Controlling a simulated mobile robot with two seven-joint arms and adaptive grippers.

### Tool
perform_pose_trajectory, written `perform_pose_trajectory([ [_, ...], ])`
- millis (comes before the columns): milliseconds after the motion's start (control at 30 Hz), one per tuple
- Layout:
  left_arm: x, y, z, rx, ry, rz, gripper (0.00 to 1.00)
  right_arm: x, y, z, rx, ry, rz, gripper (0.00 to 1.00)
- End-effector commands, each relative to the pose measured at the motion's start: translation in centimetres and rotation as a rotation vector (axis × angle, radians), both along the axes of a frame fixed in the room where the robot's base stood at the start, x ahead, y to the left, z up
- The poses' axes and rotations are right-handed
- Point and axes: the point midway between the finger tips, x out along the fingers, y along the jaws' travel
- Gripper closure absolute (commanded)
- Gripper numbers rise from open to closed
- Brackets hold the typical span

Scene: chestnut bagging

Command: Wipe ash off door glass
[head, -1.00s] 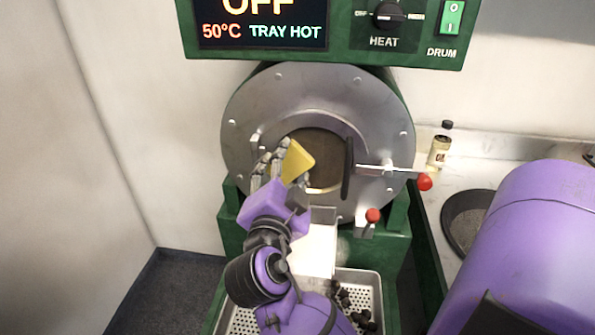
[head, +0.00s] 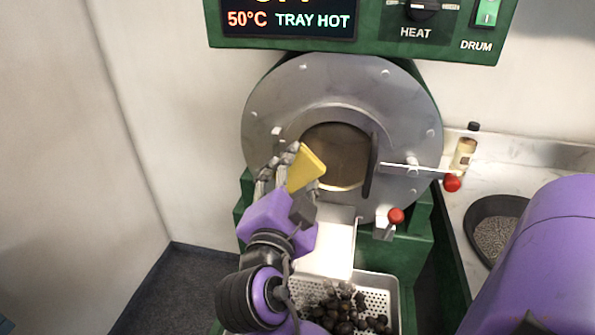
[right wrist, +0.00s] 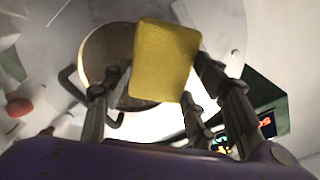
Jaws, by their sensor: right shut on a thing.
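The door glass (head: 345,158) is a round, brownish pane in the metal front of a green roaster. My right gripper (head: 290,172) is shut on a yellow sponge (head: 308,168), in front of the lower left part of the glass. In the right wrist view the sponge (right wrist: 166,60) sits between the fingers and hides part of the round glass (right wrist: 98,58). I cannot tell whether the sponge touches the glass. Ash is hard to make out on the pane. My left gripper is out of view.
A black handle (head: 371,168) stands beside the glass, with a red-knobbed lever (head: 452,183) to the right. Another red knob (head: 396,216) is below. A perforated tray (head: 383,291) holds dark chestnuts. A bottle (head: 464,155) and a dark bowl (head: 473,222) stand on the right counter.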

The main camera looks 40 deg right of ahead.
Motion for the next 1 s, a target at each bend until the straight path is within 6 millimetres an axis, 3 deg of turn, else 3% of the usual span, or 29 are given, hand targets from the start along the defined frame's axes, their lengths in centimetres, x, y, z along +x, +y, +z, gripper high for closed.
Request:
perform_pose_trajectory([
  [233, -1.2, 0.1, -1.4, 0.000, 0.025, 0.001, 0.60, -1.2, 1.5, -0.2, 0.002, 0.001, 0.001, 0.68],
  [567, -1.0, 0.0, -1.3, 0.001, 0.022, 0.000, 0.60, -1.4, 1.6, 0.0, 0.001, -0.001, 0.000, 0.68],
  [1000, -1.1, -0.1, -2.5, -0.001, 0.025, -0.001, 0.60, -3.3, 3.8, -0.1, 0.001, 0.001, 0.000, 0.68],
])
